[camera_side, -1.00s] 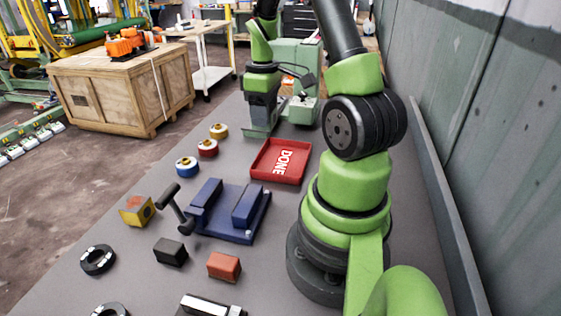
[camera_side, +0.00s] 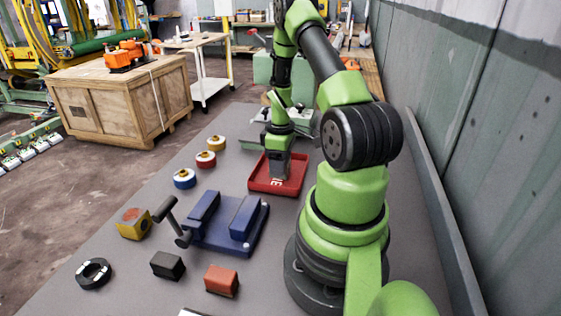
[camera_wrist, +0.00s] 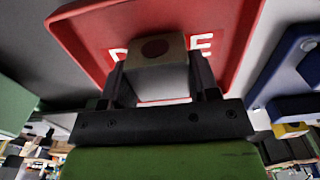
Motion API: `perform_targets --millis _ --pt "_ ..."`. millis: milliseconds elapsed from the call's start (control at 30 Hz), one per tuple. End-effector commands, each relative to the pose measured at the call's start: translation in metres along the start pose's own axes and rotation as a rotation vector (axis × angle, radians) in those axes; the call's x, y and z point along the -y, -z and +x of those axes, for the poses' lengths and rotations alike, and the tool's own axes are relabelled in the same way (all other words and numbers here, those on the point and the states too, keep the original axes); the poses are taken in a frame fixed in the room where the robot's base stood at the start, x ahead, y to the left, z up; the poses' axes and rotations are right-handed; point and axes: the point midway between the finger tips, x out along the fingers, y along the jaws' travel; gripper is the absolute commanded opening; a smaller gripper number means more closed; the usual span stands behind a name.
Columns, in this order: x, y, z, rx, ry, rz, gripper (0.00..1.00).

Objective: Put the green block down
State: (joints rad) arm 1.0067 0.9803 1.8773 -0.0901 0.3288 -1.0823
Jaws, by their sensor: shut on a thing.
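My gripper (camera_side: 277,166) is at the red tray marked DONE (camera_side: 299,188) in the side view, pointing down over its middle. In the wrist view my gripper (camera_wrist: 158,72) is shut on a block (camera_wrist: 157,48) with a tan face and a dark red round spot; I see no green on it. The red tray (camera_wrist: 85,40) lies beyond the block, which covers part of its lettering. I cannot tell whether the block touches the tray floor.
A blue fixture (camera_side: 228,225) with a dark handle stands in front of the tray. A yellow block (camera_side: 134,223), a black block (camera_side: 167,265), an orange-red block (camera_side: 221,280) and a black ring (camera_side: 93,273) lie nearer. Three small rolls (camera_side: 206,159) stand left of the tray.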

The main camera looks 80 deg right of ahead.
Motion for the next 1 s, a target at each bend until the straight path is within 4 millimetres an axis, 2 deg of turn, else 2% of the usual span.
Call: perform_targets --millis 367,400,467,500,800,867,1000 --pt "0.0 0.0 0.004 -0.001 -0.001 0.001 0.17" --pt "0.0 0.0 0.003 -0.001 -0.001 0.001 0.64" --pt "0.0 0.0 0.003 -0.001 -0.001 0.001 0.78" --pt "0.0 0.0 0.003 -0.001 -0.001 0.001 0.81" --pt "0.0 0.0 0.0 -0.001 -0.002 0.001 0.81" --pt "-0.001 0.001 -0.004 -0.002 -0.003 0.0 0.81" --pt "-0.001 0.001 -0.027 -0.004 -0.005 0.002 0.81"
